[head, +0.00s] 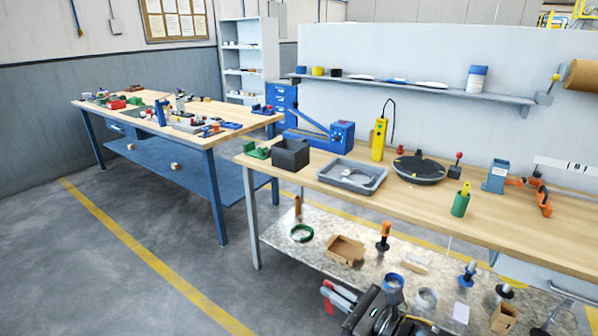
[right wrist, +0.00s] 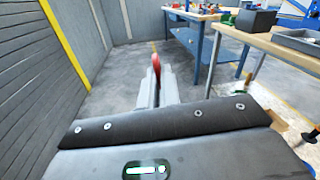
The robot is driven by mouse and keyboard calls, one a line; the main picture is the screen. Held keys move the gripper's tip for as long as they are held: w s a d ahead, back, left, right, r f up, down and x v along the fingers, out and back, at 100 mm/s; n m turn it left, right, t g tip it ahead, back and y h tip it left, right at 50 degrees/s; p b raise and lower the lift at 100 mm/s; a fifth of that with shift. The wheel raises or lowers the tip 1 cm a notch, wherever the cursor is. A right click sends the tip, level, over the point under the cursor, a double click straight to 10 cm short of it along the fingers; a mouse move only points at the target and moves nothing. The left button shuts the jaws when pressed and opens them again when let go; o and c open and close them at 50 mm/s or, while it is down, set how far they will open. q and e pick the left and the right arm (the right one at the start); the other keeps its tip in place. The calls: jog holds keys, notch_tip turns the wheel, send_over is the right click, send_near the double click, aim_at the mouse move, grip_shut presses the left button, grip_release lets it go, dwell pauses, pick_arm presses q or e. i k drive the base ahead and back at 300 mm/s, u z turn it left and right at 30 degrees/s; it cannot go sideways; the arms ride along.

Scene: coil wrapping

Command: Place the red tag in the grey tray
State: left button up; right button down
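The grey tray (head: 322,174) lies on the near wooden bench, with some pale content inside that is too small to make out. My right gripper (head: 337,296) is low at the bottom of the head view, in front of the lower shelf and well below the tray. Its fingers also show in the right wrist view (right wrist: 156,88), closed on the thin red tag (right wrist: 156,63), which sticks out past the fingertips. The tag shows as red patches at the fingers in the head view (head: 327,301). My left gripper is not in view.
A dark grey bin (head: 290,154) stands left of the tray and a round black device (head: 419,169) stands right of it. The lower shelf (head: 300,262) holds rolls, a cardboard box (head: 346,250) and tools. Open floor lies to the left.

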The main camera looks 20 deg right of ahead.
aim_at(352, 175)
jog(key=u, duration=0.45)
jog(key=i, duration=2.15)
jog(key=z, duration=1.3)
jog(key=i, duration=0.45)
jog(key=z, duration=0.25)
